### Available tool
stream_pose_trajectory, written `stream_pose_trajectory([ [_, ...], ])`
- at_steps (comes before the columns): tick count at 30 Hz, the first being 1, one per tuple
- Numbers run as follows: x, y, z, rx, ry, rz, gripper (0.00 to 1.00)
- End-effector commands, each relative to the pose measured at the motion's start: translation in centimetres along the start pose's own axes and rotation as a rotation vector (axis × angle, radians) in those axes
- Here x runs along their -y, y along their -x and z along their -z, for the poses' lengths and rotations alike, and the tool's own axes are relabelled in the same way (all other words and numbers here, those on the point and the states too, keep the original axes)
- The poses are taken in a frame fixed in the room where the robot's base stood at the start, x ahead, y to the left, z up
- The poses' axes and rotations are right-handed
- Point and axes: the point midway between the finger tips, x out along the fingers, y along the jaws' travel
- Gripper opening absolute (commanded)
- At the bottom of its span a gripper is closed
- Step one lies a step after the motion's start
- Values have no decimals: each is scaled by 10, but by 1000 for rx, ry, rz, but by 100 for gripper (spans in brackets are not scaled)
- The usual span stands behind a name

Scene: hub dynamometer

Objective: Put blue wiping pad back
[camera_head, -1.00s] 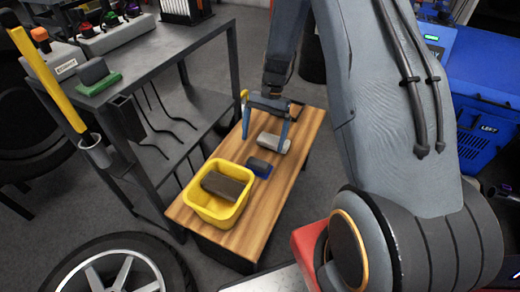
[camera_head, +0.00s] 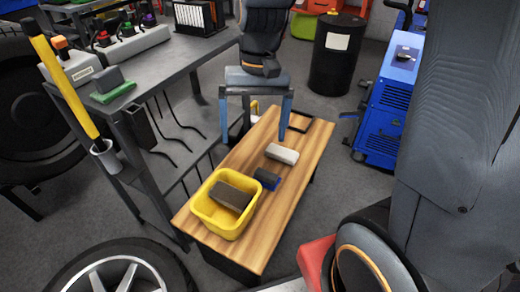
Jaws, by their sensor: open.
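The blue wiping pad (camera_head: 267,179), with a dark grey top and a blue base, lies on the wooden bench top (camera_head: 291,202), just right of a yellow bin (camera_head: 221,221). A dark brown-grey block (camera_head: 233,195) sits in the bin. A light grey block (camera_head: 282,153) lies on the bench beyond the blue pad. My gripper (camera_head: 254,138) is open and empty above the far part of the bench, its two blue fingers spread wide and pointing down. It is apart from the blue pad and the light grey block.
A dark metal table (camera_head: 165,62) stands left of the bench, with a green-based pad (camera_head: 113,92) near its front corner. A yellow-handled tool stands in a holder (camera_head: 106,156) on its side. A wheel (camera_head: 120,270) lies at the front left. A black drum (camera_head: 337,52) stands behind.

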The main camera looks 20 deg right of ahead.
Motion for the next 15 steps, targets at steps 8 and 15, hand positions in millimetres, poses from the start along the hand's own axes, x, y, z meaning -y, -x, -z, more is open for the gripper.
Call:
stream_pose_trajectory([
  [8, 7, 24, -79, -84, 235, -30, 96],
  [15, 5, 26, -115, -121, 346, -46, 96],
])
